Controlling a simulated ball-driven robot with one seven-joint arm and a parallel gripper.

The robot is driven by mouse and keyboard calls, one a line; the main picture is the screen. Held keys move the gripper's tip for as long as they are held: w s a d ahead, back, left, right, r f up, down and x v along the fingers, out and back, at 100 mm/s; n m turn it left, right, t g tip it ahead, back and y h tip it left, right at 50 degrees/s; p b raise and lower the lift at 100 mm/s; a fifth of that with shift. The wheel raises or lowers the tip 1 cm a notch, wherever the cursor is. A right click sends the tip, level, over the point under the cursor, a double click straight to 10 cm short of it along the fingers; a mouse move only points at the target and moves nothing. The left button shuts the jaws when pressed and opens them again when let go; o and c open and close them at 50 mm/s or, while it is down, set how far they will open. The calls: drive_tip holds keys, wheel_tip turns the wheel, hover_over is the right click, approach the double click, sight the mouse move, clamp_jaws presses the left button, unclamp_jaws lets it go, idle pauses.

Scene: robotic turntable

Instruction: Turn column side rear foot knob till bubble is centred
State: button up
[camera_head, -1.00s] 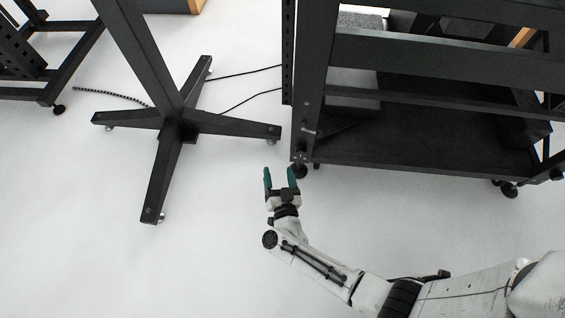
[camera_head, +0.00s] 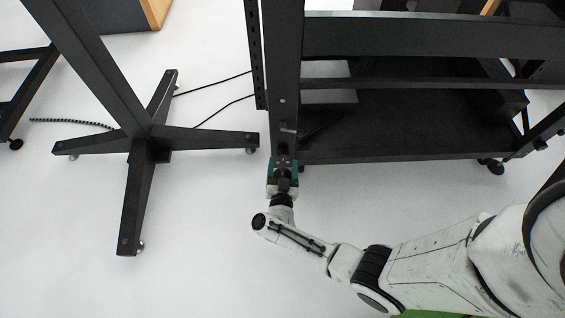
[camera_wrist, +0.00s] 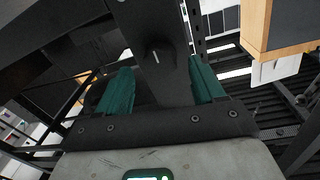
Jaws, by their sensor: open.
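A dark round knob (camera_wrist: 157,54) with a short pale mark shows in the wrist view, on a dark upright post (camera_wrist: 152,18). My gripper (camera_wrist: 162,65) has its two teal fingers apart, one on each side of the knob. I cannot tell whether either finger touches it. In the head view my gripper (camera_head: 282,164) is at the lower end of the near left corner post (camera_head: 282,70) of the black frame. There my gripper largely hides the foot and knob. No level bubble can be made out in either view.
The frame's dark lower shelf (camera_head: 400,140) lies right of my gripper.

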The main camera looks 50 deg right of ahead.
drive_tip(key=shift+x, duration=1)
drive_tip(key=c, duration=1.1)
